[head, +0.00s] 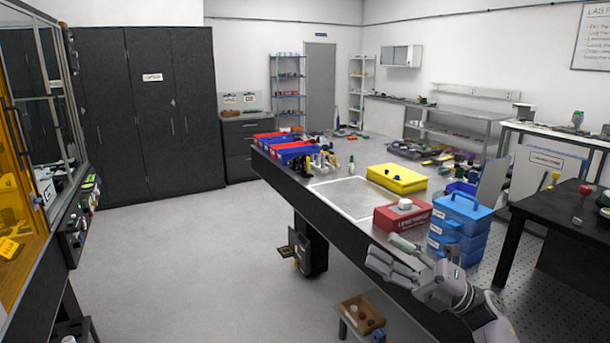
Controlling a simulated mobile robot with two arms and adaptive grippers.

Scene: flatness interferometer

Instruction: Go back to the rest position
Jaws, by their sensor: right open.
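My right gripper (392,258) is in the lower right of the head view, at the end of my right arm (470,305). Its fingers point left and stand apart, with nothing between them. It appears in front of the near edge of the long dark table (335,215), close to a red box and a stack of blue cases in the picture. I cannot tell its exact height over the table edge. My left gripper does not show.
The table bears a red box (388,219), blue cases (462,209), a yellow box (397,181) and red and blue bins (296,153). A wooden box (362,308) stands low beside it. The grey floor (190,260) at left is clear. A glass-fronted machine (30,150) stands at far left.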

